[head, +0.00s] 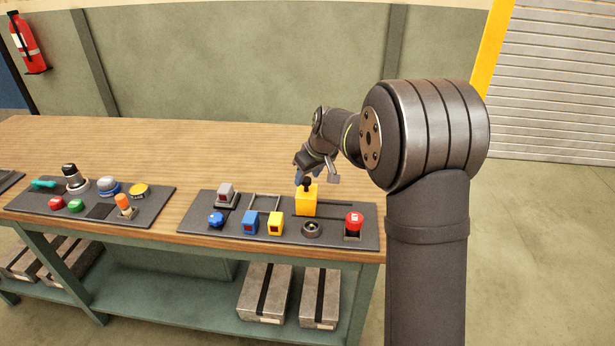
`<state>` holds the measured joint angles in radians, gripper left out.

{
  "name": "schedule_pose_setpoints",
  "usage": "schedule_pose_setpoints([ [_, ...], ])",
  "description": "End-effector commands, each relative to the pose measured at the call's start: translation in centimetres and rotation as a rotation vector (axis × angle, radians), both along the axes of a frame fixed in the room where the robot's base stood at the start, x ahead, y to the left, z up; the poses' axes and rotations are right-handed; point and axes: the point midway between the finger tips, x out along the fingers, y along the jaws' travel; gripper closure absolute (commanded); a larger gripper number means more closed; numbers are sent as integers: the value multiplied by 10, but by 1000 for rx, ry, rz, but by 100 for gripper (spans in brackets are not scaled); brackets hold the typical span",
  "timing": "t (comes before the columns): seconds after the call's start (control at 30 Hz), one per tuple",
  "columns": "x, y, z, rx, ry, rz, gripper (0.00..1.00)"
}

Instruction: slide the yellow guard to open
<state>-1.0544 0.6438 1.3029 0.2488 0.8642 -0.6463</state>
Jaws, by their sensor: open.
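The yellow guard (307,202) is an upright yellow block with a black knob (307,184) on top. It stands on the right-hand dark panel, at the left end of a dark rail (350,204) that runs right. My gripper (316,178) is open, with its fingers spread at the knob, at the top of the guard. Whether the fingers touch the knob cannot be told from this view.
Near the guard are a blue block (250,223), a blue knob (216,220), a grey switch (227,195), a round black part (311,229) and a red button (353,221). A second panel (100,211) with several controls lies left. Bare wooden bench (180,150) lies behind.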

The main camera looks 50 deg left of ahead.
Motion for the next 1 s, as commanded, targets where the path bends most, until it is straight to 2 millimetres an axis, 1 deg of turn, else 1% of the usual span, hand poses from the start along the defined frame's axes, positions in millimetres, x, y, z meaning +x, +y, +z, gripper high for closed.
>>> schedule_pose_setpoints([
  [0.13, 0, 4, -9, 0, 0, 0, 52],
  [0.4, 0, 4, -10, 1, 0, 0, 52],
  [0.43, 0, 4, -10, 1, 0, 0, 54],
  [0.47, 0, 4, -10, 1, 0, 0, 60],
  [0.5, 0, 4, -10, 1, 0, 0, 68],
  [0.67, 0, 4, -10, 1, 0, 0, 100],
  [0.87, 4, 0, -10, 0, 0, -2, 100],
  [1.0, 25, -20, -9, 0, 1, -5, 100],
])
